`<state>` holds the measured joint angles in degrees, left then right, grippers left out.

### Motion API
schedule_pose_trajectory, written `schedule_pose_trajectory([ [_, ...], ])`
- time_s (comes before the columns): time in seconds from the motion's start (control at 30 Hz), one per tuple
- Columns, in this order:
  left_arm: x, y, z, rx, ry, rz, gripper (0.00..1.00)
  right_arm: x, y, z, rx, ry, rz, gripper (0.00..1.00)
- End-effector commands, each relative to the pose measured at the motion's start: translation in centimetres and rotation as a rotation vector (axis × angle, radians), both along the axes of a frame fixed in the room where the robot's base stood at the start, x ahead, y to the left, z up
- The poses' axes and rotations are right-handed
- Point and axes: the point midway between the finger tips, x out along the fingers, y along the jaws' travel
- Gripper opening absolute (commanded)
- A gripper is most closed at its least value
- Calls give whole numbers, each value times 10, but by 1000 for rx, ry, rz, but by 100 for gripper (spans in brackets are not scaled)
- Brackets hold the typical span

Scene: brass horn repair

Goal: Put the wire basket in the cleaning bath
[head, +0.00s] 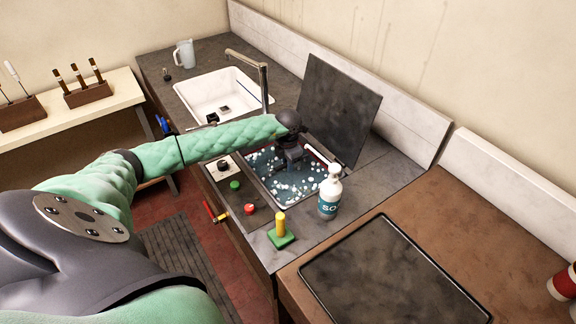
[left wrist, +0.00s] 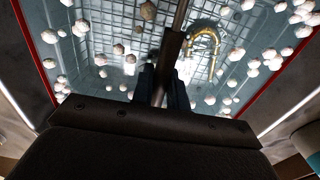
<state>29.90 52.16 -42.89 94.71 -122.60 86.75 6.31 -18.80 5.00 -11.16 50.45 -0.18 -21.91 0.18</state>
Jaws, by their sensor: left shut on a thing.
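My left gripper (head: 291,158) is over the cleaning bath (head: 251,182), a sunken tank of bluish water with white blobs on its surface. In the left wrist view, the gripper (left wrist: 163,82) is shut on the upright dark handle of the wire basket. The basket's wire mesh (left wrist: 118,18) shows through the water, inside the bath's red-edged rim. A curved brass tube (left wrist: 205,37) lies within the mesh area. I cannot tell whether the basket touches the bath floor. In the head view my gripper and arm hide the basket. My right gripper is out of view.
A dark lid panel (head: 338,108) stands raised behind the bath. A white bottle (head: 330,194) and a yellow-handled green block (head: 281,232) stand at its near right side. A white sink (head: 215,95) with a tall tap (head: 263,75) lies beyond. A dark mat (head: 395,275) lies right.

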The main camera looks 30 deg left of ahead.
Motion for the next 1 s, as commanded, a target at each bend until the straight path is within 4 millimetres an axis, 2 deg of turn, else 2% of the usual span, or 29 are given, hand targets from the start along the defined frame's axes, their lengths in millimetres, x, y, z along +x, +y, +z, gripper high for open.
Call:
schedule_pose_trajectory([
  [0.33,0,0,0,0,-1,0,0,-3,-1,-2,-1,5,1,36],
  [0.37,0,0,-1,0,0,0,18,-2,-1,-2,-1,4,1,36],
  [0.47,0,0,-1,0,0,0,37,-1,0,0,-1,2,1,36],
  [0.83,0,0,2,0,0,0,37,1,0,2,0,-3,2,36],
  [1.0,1,0,24,1,-3,-1,37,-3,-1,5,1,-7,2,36],
])
